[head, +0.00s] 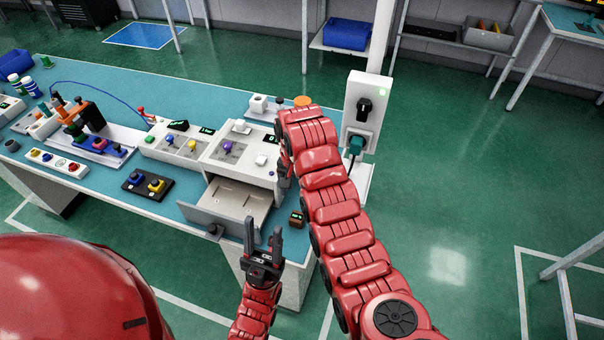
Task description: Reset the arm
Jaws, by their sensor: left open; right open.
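My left gripper (262,237) is at the lower middle, jaws pointing up and open, with nothing between them. It is in front of the table's near edge, beside the open drawer (237,201). My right arm is red and segmented and reaches up from the lower right, then bends down at its far end. My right gripper (283,168) hangs there next to the white console (236,148), largely hidden behind the arm. The little of it that shows looks dark and empty, and its jaws are open.
The teal table (185,188) carries a blue-and-orange device (95,143), a black button box (147,184), a white button strip (57,162) and a small dark box (297,218). A white post with a socket box (365,108) stands right of my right arm.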

